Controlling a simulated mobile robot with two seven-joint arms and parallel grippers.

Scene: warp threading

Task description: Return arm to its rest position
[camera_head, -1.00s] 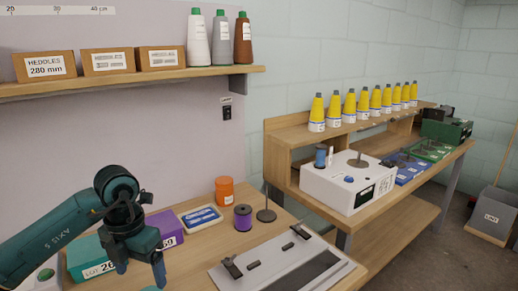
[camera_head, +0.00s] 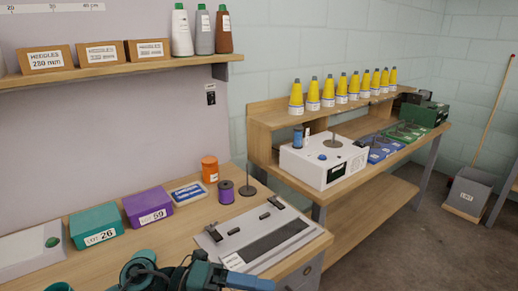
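My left arm shows at the bottom edge of the head view, low in front of the bench. Its dark teal wrist parts are bunched together, and my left gripper (camera_head: 245,282) points right, with a bluish finger part showing. The frame edge cuts it off, so its opening cannot be seen. It appears apart from the things on the bench. My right gripper is not in view.
The wooden bench (camera_head: 120,250) holds a teal box (camera_head: 97,226), a purple box (camera_head: 147,206), an orange jar (camera_head: 209,169), a purple spool (camera_head: 226,192) and a grey plate fixture (camera_head: 258,232). A side bench with a white machine (camera_head: 322,160) stands right. Open floor lies at lower right.

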